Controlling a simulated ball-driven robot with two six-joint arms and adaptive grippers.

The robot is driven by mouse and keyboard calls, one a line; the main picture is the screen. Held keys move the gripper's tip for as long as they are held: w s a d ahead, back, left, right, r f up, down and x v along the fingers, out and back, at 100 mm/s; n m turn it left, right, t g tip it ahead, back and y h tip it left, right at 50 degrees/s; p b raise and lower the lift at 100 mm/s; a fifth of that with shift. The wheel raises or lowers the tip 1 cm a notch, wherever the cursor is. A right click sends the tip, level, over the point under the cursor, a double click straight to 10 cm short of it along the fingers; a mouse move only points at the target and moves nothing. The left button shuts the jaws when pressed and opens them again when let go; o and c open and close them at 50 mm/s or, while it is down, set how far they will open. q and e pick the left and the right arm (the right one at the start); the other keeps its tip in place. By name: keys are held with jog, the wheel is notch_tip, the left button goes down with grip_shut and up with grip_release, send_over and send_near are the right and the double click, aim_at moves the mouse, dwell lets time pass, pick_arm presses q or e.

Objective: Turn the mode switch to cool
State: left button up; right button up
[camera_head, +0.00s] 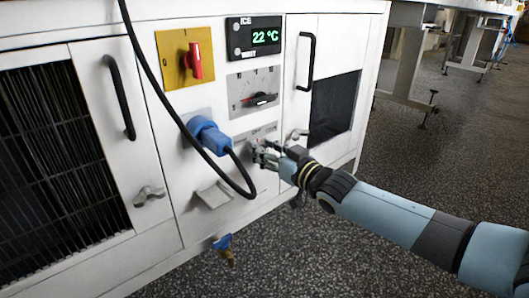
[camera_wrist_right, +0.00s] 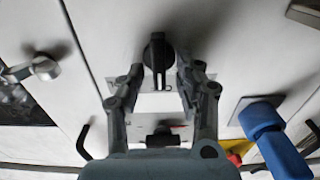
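The mode switch (camera_wrist_right: 157,50) is a black knob on a pale plate, seen in the wrist view between my right gripper's fingertips. Its narrow grip lies upright in that picture. In the head view, its small labelled plate (camera_head: 263,131) shows below the dial, but my gripper hides the knob; the lettering is too small to read surely. My right gripper (camera_head: 263,154) is at the panel in front of the switch. In the wrist view the right gripper (camera_wrist_right: 159,68) is open, one finger on each side of the knob, with gaps. My left gripper is not in view.
A blue plug (camera_head: 209,134) with a hanging black cable sits left of the switch. Above are a dial (camera_head: 254,88), a red switch on a yellow plate (camera_head: 175,50) and a display (camera_head: 254,38) reading 22 °C. A wing latch (camera_head: 297,134) is close by on the right.

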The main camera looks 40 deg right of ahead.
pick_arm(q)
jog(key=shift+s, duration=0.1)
pick_arm(e)
jog(key=shift+w, duration=0.15)
jog(key=shift+a, duration=0.1)
grip_shut()
